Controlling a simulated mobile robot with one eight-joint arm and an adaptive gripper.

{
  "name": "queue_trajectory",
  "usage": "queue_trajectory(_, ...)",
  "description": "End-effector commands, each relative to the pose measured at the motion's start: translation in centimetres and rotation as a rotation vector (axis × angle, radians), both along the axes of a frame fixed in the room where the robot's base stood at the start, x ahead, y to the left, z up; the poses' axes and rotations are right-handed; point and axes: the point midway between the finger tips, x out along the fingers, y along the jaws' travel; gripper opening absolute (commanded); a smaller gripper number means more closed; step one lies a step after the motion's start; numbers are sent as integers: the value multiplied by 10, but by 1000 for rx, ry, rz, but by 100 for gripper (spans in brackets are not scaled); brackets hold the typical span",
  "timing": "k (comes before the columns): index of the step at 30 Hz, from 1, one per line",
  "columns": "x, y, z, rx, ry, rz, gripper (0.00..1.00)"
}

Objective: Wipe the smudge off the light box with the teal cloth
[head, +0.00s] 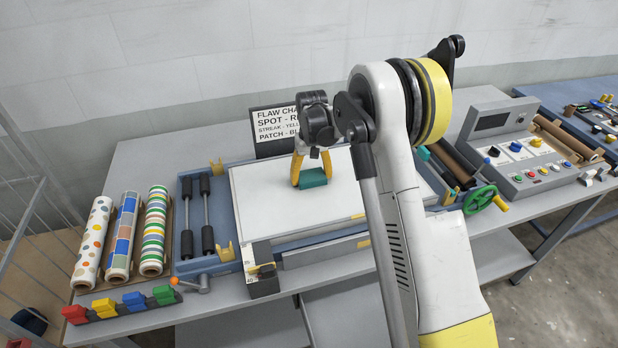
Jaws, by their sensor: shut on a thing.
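The light box (265,217) is a white flat panel in a blue-grey frame at the middle of the bench. My gripper (312,178) is over the panel's upper middle, its yellow fingers pointing down. It is shut on the teal cloth (313,178), a small folded block. The cloth is at or just above the panel's surface; I cannot tell whether it touches. No smudge shows on the visible part of the panel. My arm hides the panel's right side, and the cloth hides the patch under it.
A flaw chart sign (275,132) stands behind the light box. Patterned rolls (124,235) lie to the left, with coloured blocks (118,304) in front. A control console (520,150) and a green handwheel (479,199) are to the right. Yellow clips (222,253) stand by the panel's left edge.

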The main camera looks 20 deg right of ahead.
Motion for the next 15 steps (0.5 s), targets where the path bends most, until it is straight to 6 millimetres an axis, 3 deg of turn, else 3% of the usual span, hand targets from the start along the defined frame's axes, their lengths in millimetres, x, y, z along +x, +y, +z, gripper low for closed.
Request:
queue_trajectory(7, 0, -21, 0, -1, 0, -1, 50)
queue_trajectory(15, -1, -19, 38, -2, -1, 0, 50)
